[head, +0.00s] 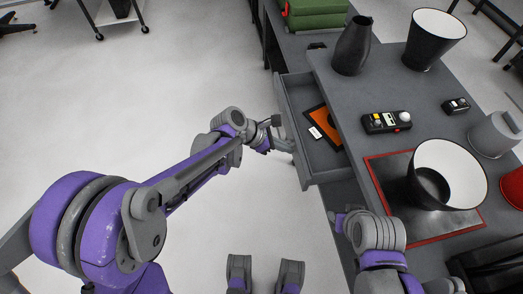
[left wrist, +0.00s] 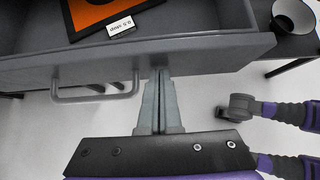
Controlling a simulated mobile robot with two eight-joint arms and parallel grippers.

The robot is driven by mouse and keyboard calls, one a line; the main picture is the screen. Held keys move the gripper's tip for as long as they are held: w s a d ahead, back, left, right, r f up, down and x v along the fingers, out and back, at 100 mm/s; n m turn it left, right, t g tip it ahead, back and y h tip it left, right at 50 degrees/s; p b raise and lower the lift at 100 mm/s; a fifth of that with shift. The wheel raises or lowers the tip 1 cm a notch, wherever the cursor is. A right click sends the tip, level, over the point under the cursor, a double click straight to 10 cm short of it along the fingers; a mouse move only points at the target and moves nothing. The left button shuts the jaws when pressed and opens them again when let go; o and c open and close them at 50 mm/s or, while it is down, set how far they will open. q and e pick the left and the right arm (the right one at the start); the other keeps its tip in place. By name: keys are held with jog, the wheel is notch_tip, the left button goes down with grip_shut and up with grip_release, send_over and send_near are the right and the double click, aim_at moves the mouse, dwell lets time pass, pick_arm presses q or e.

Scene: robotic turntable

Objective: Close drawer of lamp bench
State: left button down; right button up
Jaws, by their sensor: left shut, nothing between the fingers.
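The lamp bench's grey drawer (head: 313,183) is open, pulled out to the left of the bench. In the left wrist view its front panel (left wrist: 215,48) spans the top, with a bar handle (left wrist: 95,98) at left. My left gripper (head: 286,143) is at the outer side of the drawer front. Its two fingers (left wrist: 158,72) are shut together and empty, pointing at the panel just right of the handle. Whether the tips touch the panel I cannot tell. Part of my right arm shows at the bench's near side; I cannot make out its fingers.
The drawer holds an orange dark-edged item (head: 323,125) and a white label (head: 315,132). On the bench top (head: 345,95) stand a dark vase (head: 352,48), lamp shades (head: 436,35) and a small meter (head: 386,122). The floor left of the drawer is clear.

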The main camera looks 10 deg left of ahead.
pick_arm(q)
jog(key=b, duration=0.1)
send_near(332, 148)
jog(key=d, duration=0.2)
jog(key=w+d+f, duration=0.1)
jog(key=d, duration=0.1)
jog(key=w+d+f, duration=0.1)
jog(key=d, duration=0.1)
jog(key=shift+d+f, duration=0.1)
jog(key=shift+d, duration=0.65)
